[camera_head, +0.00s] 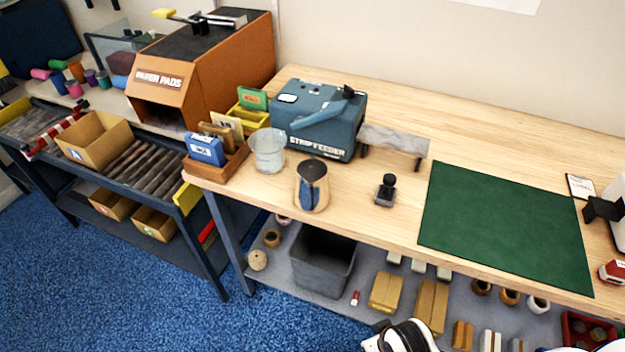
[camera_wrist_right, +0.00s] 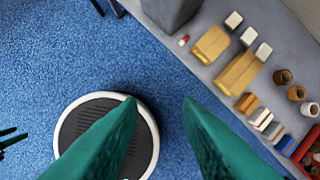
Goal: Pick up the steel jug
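The steel jug (camera_head: 312,187) stands upright near the front edge of the wooden table (camera_head: 395,228), its shiny side facing me. A clear glass or plastic beaker (camera_head: 268,152) is behind it to the left. My right gripper (camera_wrist_right: 159,104) has its two green fingers spread with nothing between them, above the blue floor in front of the table and away from the jug. Two dark prongs at the left edge of the right wrist view look like my left gripper (camera_wrist_right: 12,139); their opening is unclear. Neither gripper shows clearly in the head view.
A blue strip feeder (camera_head: 318,118) stands behind the jug. A black stamp (camera_head: 385,190) and a green mat (camera_head: 505,226) are to its right. A wooden card tray (camera_head: 232,165) is left of the beaker. A grey bin (camera_head: 320,262) sits on the shelf below.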

